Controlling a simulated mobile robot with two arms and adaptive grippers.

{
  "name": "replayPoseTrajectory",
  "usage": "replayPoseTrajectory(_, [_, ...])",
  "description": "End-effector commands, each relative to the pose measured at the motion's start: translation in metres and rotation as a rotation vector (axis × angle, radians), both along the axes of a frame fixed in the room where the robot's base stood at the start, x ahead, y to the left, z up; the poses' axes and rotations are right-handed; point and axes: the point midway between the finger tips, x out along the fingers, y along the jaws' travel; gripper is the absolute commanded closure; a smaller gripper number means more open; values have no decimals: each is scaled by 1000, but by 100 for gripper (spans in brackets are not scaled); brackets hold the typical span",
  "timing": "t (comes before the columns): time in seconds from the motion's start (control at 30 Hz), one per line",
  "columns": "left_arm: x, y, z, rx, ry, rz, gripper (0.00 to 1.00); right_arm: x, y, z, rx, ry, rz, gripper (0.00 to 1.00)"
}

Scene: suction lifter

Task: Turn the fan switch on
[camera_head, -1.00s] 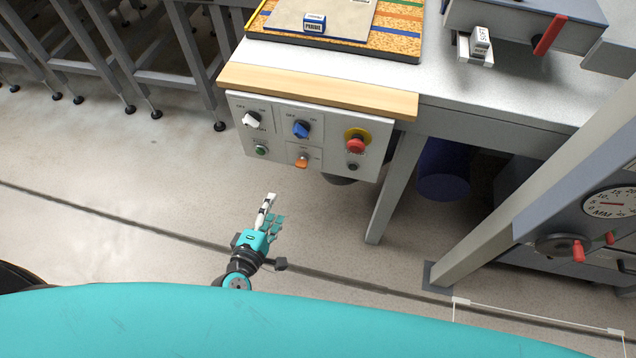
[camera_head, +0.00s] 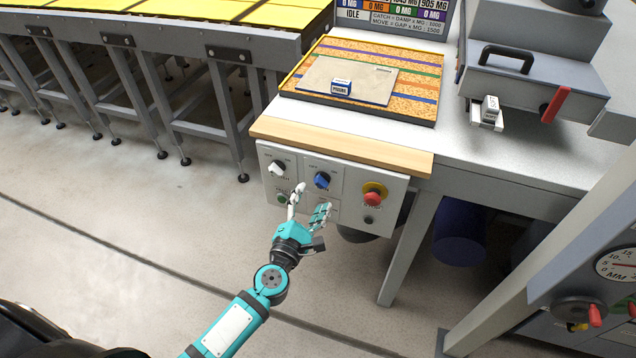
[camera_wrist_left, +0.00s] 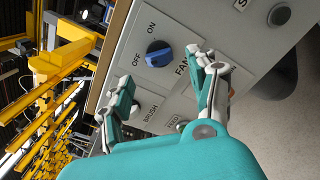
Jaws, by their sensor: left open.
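The fan switch is a blue rotary knob (camera_head: 322,180) on the grey control panel (camera_head: 385,212) under the bench's wooden edge. In the left wrist view the blue knob (camera_wrist_left: 158,53) has OFF and ON marks and the label FAN beside it. I cannot tell for sure which mark it points at. My left gripper (camera_head: 311,198) is open, just below and in front of the blue knob. In the wrist view its two fingers (camera_wrist_left: 160,72) are spread, with the knob seen beyond the gap. No contact is visible. My right gripper is not in view.
A white knob (camera_head: 278,168) is left of the blue one, with a green button (camera_head: 284,199) below it. A red emergency button (camera_head: 373,197) is at right. My fingers hide the orange knob in the head view. A bench leg (camera_head: 408,250) stands right of the panel.

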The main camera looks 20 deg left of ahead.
Motion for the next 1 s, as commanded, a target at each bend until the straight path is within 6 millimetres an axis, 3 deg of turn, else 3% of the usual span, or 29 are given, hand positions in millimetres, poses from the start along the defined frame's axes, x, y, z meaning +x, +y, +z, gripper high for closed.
replayPoseTrajectory(0.1, [24, -1, 1, 1, -2, -1, 40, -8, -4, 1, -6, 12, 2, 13])
replayPoseTrajectory(0.3, [47, -2, -1, 1, 0, 0, 40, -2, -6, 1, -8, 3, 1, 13])
replayPoseTrajectory(0.7, [53, -2, -1, 1, 0, 0, 42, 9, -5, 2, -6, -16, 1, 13])
replayPoseTrajectory(1.0, [53, -2, -1, 1, 0, 0, 81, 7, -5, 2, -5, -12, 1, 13])
